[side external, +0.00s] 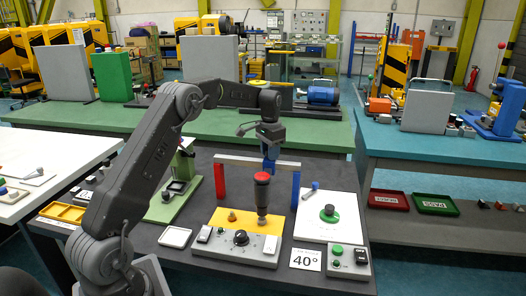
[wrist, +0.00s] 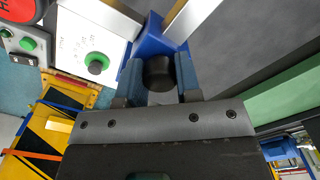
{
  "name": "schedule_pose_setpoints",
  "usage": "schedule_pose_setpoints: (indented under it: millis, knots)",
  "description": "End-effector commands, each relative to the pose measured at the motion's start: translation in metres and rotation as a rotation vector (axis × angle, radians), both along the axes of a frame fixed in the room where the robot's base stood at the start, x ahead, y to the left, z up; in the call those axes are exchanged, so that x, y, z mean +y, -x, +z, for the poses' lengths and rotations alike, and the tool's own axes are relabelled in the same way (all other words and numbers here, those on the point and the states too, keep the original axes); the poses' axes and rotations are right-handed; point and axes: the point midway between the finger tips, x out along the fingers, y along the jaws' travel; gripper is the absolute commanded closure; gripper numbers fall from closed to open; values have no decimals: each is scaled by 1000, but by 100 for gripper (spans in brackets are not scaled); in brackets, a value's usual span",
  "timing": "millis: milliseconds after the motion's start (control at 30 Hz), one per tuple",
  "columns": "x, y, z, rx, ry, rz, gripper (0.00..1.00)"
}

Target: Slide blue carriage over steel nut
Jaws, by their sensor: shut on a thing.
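The blue carriage (side external: 269,163) sits on the pale crossbar (side external: 235,159) between a red post (side external: 219,181) and a blue post (side external: 295,189). The carriage (wrist: 152,42) also shows in the wrist view, just beyond my fingers. My gripper (side external: 268,142) is above the carriage, pointing down. In the wrist view my gripper (wrist: 159,80) is shut on a dark round knob (wrist: 158,73) at the carriage. I cannot make out the steel nut in either view.
A red-topped dark column (side external: 262,192) stands in front of the crossbar, on a yellow and grey control panel (side external: 236,240). A white plate with a green knob (side external: 329,214) lies to the right. A 40° card (side external: 305,260) stands at the front. A green fixture (side external: 172,200) is left.

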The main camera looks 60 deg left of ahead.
Motion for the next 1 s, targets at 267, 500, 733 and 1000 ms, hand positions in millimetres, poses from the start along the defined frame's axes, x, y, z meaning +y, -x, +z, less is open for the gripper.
schedule_pose_setpoints:
  millis: [267, 500, 733, 1000]
  knots:
    - [1, 0, 1, -4, -2, 2, 57]
    - [1, 0, 0, -2, -1, 2, 43]
    - [1, 0, 5, -2, -1, 1, 43]
    - [1, -1, 52, -7, -3, 1, 43]
